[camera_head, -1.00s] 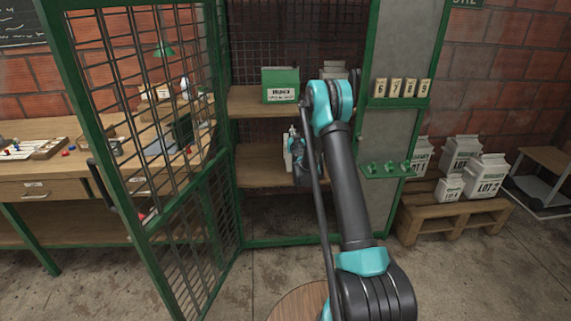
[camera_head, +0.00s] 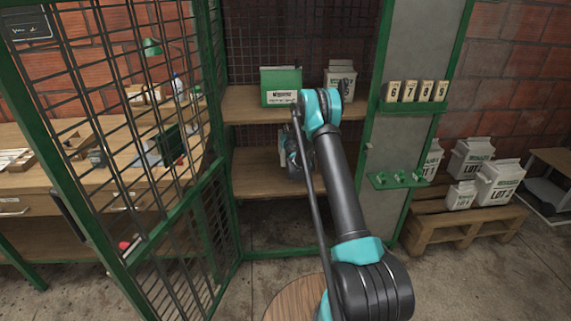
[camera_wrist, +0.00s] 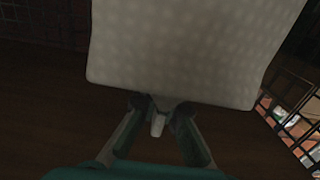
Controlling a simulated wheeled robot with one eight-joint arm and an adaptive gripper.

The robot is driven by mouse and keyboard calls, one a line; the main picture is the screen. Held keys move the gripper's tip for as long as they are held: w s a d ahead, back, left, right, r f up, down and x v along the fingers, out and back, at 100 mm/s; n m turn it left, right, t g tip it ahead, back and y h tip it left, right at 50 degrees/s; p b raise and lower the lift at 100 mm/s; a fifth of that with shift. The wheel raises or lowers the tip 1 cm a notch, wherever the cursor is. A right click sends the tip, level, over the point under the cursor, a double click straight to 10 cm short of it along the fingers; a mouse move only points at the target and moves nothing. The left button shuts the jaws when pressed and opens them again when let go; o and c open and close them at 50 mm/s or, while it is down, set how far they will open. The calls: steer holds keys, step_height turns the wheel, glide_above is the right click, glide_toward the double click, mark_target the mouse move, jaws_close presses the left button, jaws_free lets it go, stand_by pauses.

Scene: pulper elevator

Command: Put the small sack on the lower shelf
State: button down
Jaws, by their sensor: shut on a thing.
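A pale sack (camera_wrist: 185,50) fills the upper part of the wrist view, held by its narrow top between the fingers of my gripper (camera_wrist: 158,108). My gripper is shut on it. In the head view my gripper (camera_head: 294,157) is inside the cage cupboard, above the lower shelf (camera_head: 262,180). My arm and gripper hide most of the sack there; only a small pale part shows beside the fingers. I cannot tell whether the sack touches the shelf. Dark brown wood shows below the sack in the wrist view.
The upper shelf (camera_head: 243,106) holds a green box (camera_head: 281,88) and pale sacks (camera_head: 341,70). The open mesh door (camera_head: 150,215) stands at left, before a workbench (camera_head: 100,165). A grey panel (camera_head: 400,135) borders the right. Sacks stand on a pallet (camera_head: 465,225) farther right.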

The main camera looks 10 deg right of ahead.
steer(key=shift+w+f, duration=0.15)
steer(key=shift+f, duration=4.8)
steer(key=c, duration=1.7)
jaws_free()
